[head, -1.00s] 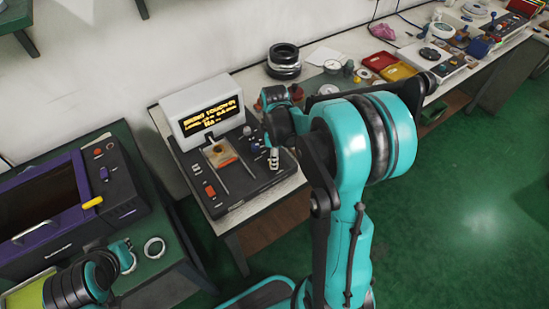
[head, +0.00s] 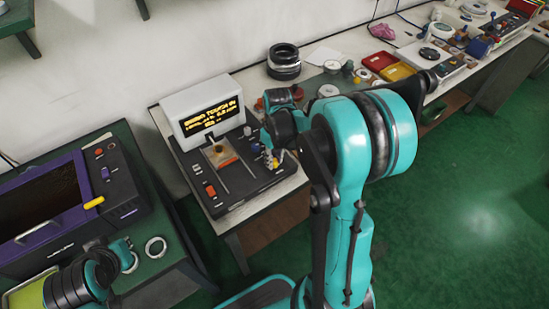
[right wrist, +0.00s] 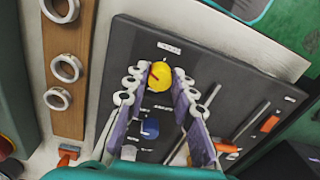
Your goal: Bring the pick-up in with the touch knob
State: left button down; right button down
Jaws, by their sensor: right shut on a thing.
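The tester is a dark console (head: 247,187) with a white display box (head: 187,103) behind it. Its amber text seems to start "BRING TOUCH IN". In the right wrist view, a round yellow knob (right wrist: 159,76) with a red mark sits between the fingertips of my right gripper (right wrist: 158,82), which is shut on it. In the head view my right gripper (head: 275,159) is over the console's right part. An orange-brown part (head: 220,156) lies between two thin rods on the console; I cannot make out the pick-up for sure. My left gripper (head: 126,256) is low at the left, its fingertips unclear.
A blue knob (right wrist: 150,128) is beside the yellow one. A red switch (head: 211,191) is at the console's front left. Rings lie on a wooden strip (right wrist: 68,110). A loose ring (head: 155,247) lies on the green left table. Red (head: 379,61) and yellow trays stand further right.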

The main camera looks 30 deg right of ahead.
aim_at(275, 161)
jog(key=m, duration=0.4)
jog(key=shift+a+m, duration=0.1)
jog(key=shift+m, duration=1.8)
jog(key=c, duration=1.3)
grip_release()
jog(key=shift+o, duration=0.2)
notch_tip(275, 161, up, 12)
jog(key=shift+s+d, duration=0.15)
jog(key=shift+d, duration=0.05)
